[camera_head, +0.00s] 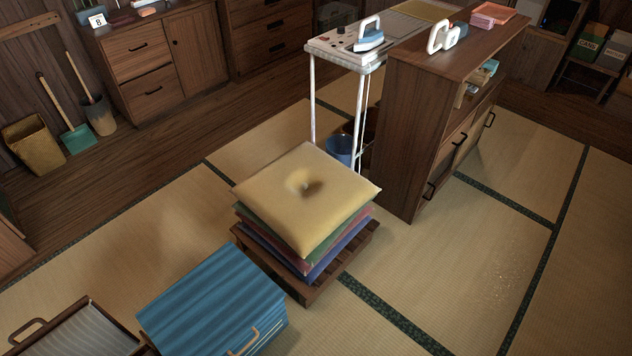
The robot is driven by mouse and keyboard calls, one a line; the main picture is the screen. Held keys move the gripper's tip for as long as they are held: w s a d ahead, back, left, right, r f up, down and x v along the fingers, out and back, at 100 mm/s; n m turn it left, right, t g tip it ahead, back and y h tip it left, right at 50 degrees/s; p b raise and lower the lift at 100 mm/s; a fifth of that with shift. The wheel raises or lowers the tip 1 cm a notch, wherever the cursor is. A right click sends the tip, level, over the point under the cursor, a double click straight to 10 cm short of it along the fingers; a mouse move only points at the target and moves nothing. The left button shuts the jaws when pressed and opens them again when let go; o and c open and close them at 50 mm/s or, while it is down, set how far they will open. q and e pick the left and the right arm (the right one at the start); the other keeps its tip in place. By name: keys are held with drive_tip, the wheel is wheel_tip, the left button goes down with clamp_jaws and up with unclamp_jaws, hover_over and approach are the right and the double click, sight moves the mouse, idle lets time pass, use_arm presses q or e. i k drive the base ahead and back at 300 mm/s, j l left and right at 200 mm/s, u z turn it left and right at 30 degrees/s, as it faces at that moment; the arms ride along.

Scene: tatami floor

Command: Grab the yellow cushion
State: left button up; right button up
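The yellow cushion (320,212) is square and pale yellow with a dimple in its middle. It lies on top of a stack of cushions in the head view, a little below the centre of the picture. A green cushion, a red cushion and blue cushions show as edges beneath it. The stack rests on a low dark wooden platform (345,272). Neither of my grippers is in view.
A wooden cabinet (408,140) and an ironing table (345,50) stand behind the stack. A blue striped box (208,298) and a tray with a handle (75,338) sit at the front left. Tatami to the right is clear.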

sight(304, 195)
drive_tip(key=i+l+u, duration=0.1)
drive_tip(key=i+l, duration=0.35)
drive_tip(key=l, duration=0.25)
drive_tip(key=i+l+u, duration=0.15)
drive_tip(key=l, duration=0.2)
drive_tip(key=i+l+u, duration=0.1)
drive_tip(key=i+l, duration=0.15)
drive_tip(key=l, duration=0.1)
